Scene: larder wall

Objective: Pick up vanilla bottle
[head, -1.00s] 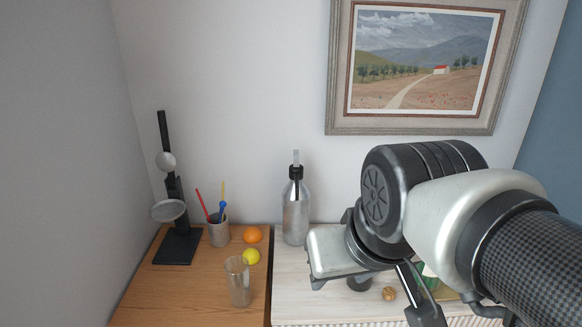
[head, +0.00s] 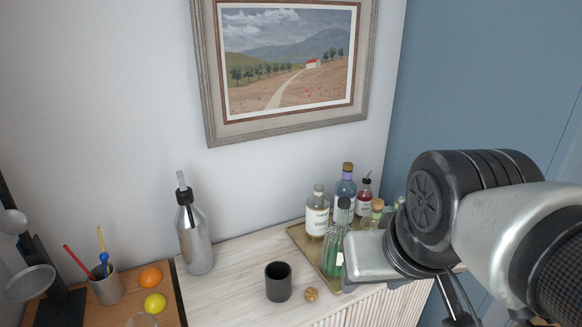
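Several bottles stand together on a tray (head: 296,231) at the right of the pale cabinet top. A clear bottle with a cream label and a grey stopper (head: 317,213) is at the tray's left; its small lettering is not clearly legible. Behind it is a blue bottle with a lilac neck (head: 345,187), and a small dark-red bottle with a black top (head: 364,195) is to the right. I cannot tell for sure which is vanilla. My gripper (head: 366,257) is in front of the tray's right part, seen from behind; its fingertips are hidden.
A green bottle (head: 335,240) and a cork-topped bottle (head: 376,207) are close to my gripper. A dark cup (head: 278,282), a walnut (head: 311,294) and a tall metal bottle (head: 195,238) stand left.

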